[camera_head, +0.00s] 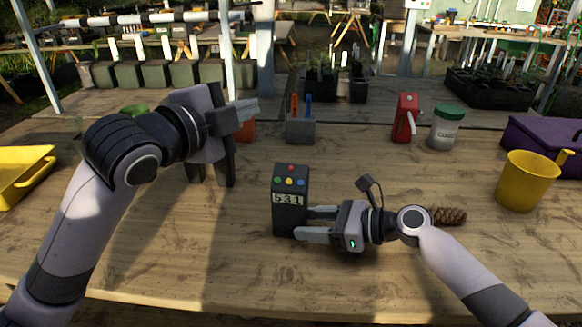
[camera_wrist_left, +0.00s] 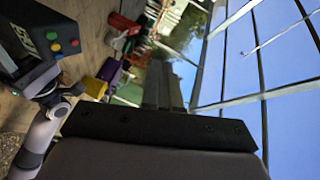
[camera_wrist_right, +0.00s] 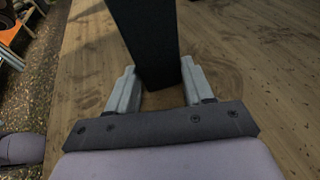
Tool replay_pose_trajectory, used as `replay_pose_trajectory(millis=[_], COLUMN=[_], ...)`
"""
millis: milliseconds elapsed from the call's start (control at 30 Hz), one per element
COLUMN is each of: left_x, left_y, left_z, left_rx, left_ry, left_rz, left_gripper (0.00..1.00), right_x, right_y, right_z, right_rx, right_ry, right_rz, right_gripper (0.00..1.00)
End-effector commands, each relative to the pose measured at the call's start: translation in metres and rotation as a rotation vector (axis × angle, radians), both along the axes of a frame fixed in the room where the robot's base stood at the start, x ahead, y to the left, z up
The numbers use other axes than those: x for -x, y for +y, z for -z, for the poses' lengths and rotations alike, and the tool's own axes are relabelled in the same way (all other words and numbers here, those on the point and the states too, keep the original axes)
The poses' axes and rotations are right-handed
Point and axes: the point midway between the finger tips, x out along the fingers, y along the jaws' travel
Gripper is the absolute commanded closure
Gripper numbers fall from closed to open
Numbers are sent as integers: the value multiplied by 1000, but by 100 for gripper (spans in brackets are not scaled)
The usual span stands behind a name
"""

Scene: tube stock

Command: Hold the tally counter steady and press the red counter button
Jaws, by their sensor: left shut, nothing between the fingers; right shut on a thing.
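The tally counter (camera_head: 289,214) is a dark upright box on the table, with a display reading 531 and several coloured buttons above it. The red button (camera_head: 291,168) sits at the top; it also shows in the left wrist view (camera_wrist_left: 75,42). My right gripper (camera_head: 318,223) is shut on the counter's lower part from the right; in the right wrist view the dark body (camera_wrist_right: 146,45) stands between its fingers. My left gripper (camera_head: 246,109) is shut and empty, raised behind and left of the counter, apart from it, fingers pointing right.
A grey holder (camera_head: 301,129) with orange and blue tools, a red can (camera_head: 405,117) and a green-lidded jar (camera_head: 446,130) stand behind. A yellow jug (camera_head: 523,183) and purple crate (camera_head: 547,146) are at right. A pine cone (camera_head: 449,216) lies beside my right wrist. A yellow tray (camera_head: 22,178) is at left.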

Motion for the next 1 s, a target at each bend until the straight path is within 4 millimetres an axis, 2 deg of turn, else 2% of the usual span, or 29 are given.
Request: replay_pose_trajectory(millis=[33,100,200,300,767,1000], left_x=[10,22,36,45,46,33], left_y=[-16,-33,-50,-58,-61,-61], left_z=[2,8,16,21,25,44], left_rx=[-22,-50,-84,-106,-112,-110], left_ry=[28,73,120,148,159,163], left_rz=[52,109,168,200,210,210], left_gripper=[100,100,100,100,100,100], right_x=[0,0,0,0,0,0], right_y=[0,0,0,0,0,0], right_z=[1,1,1,1,1,1], right_rx=[1,1,1,1,1,1], right_ry=[1,1,1,1,1,1], right_rz=[0,0,0,0,-1,-1], right_gripper=[66,66,66,66,66,66])
